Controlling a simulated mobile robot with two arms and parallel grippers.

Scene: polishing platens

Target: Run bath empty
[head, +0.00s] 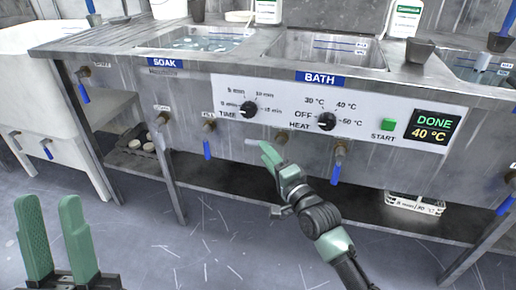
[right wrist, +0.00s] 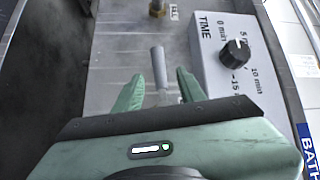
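The bath basin (head: 300,48), above the blue BATH sign, has level lines inside; I cannot tell whether it holds liquid. Its panel has a TIME knob (head: 249,109), a HEAT knob (head: 327,121), a green START button (head: 388,125) and a display (head: 432,128) reading DONE, 40 °C. Below the panel, a valve (head: 282,138) has a pale grey lever (right wrist: 158,66) lying sideways, pointing left in the head view. My right gripper (right wrist: 159,82) is open, with its fingers either side of the lever and gaps visible. My left gripper (head: 54,228) is open and empty, at the lower left.
The soak basin (head: 205,42) is left of the bath. A dark cup (head: 420,50) stands on the rim. A white crate (head: 414,204) is on the lower shelf.

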